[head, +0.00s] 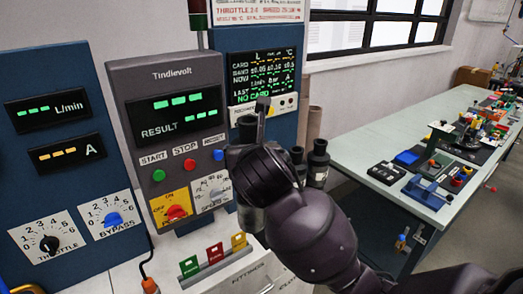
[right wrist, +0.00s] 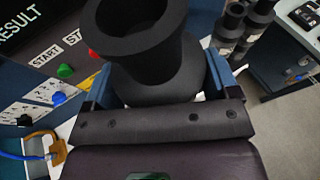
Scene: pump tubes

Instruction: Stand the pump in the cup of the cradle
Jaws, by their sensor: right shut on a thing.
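My right gripper (right wrist: 158,88) is shut on a dark, round-bodied pump (right wrist: 150,50) with a wide, open, flared top. The pump sits between the two blue fingers, its open top facing up. In the head view the pump's dark top (head: 247,126) shows above my right wrist, in front of the bench panels. A greyish cylindrical part shows below the wrist, and I cannot tell if it touches anything. My right arm hides much of this spot. I cannot make out the cradle or its cup. My left gripper is not in view.
Similar dark cylinders (head: 318,160) stand just right of my wrist. The Tindievolt panel (head: 165,75) with buttons and knobs is close on the left. A card tray (head: 220,262) stands in front of it. A cluttered table (head: 350,150) is at the right, with floor between.

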